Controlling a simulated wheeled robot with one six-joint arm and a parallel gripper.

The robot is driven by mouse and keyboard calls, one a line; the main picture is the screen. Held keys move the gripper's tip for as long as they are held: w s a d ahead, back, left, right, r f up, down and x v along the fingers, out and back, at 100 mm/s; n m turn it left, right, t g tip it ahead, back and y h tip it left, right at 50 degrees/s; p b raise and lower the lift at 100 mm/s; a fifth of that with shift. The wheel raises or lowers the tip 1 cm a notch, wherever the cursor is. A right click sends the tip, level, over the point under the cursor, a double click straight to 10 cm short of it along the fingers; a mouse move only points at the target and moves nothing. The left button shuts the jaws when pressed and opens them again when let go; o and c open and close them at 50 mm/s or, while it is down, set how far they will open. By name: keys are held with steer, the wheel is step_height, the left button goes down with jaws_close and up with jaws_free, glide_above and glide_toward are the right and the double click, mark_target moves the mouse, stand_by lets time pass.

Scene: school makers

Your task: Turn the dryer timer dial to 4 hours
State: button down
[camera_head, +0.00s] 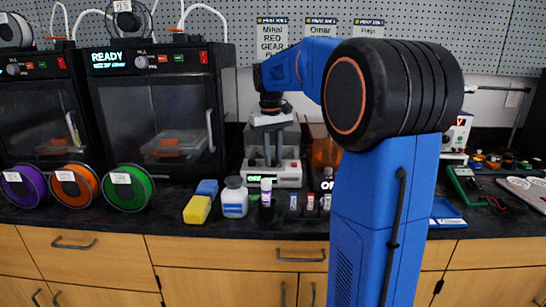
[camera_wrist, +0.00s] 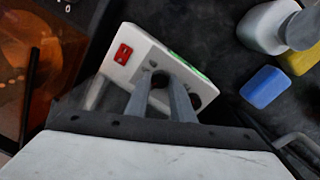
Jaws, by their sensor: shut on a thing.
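A low grey-and-white machine (camera_head: 287,172) stands on the dark bench, with a red switch at the right of its front. Its white panel (camera_wrist: 132,80), the red switch (camera_wrist: 123,54) and two dark round parts show in the wrist view. My gripper (camera_head: 267,152) points down at this machine. Its two grey fingers (camera_wrist: 160,75) reach onto the panel and are shut on a small part, seemingly a dial. The fingers hide most of it, so I cannot read its setting. The dark round part (camera_wrist: 195,102) beside the right finger is outside the grip.
An orange see-through box (camera_head: 326,150) stands close on the machine's right. A white bottle (camera_head: 234,203), a blue block (camera_head: 207,188) and a yellow block (camera_head: 196,210) are to the left. Two printers and filament spools fill the bench's left end.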

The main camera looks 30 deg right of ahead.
steer(key=shift+m, duration=0.9)
steer(key=c, duration=1.5)
jaws_free()
steer(key=shift+c, duration=0.2)
steer(key=shift+r, duration=0.15)
step_height(320, 180, up, 17)
steer(key=shift+a, duration=0.35)
steer(key=shift+w, duration=0.1)
